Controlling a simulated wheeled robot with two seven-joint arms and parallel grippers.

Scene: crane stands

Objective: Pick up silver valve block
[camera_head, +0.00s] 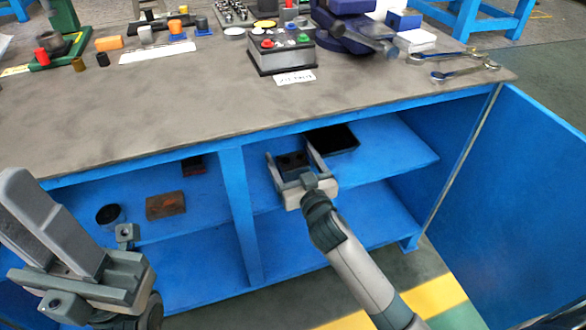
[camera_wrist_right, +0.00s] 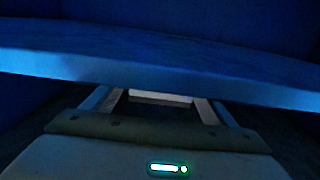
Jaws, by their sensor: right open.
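No block in view is clearly silver. A dark block with round marks (camera_head: 292,160) sits on the cabinet's upper shelf, and I cannot tell if it is the valve block. My right gripper (camera_head: 294,164) is open inside the cabinet, its fingers on either side of this block. In the right wrist view a pale bar (camera_wrist_right: 160,97) shows between the fingers (camera_wrist_right: 160,108), partly behind a blue shelf edge. My left gripper (camera_head: 62,235) is at the lower left, in front of the cabinet; its finger gap is unclear.
The blue shelf (camera_head: 400,150) holds a black tray (camera_head: 333,139) just right of my right gripper. A brown block (camera_head: 165,205) and a dark cup (camera_head: 110,214) stand left of the divider (camera_head: 238,200). The grey tabletop (camera_head: 180,115) overhangs; an open door (camera_head: 530,200) is at right.

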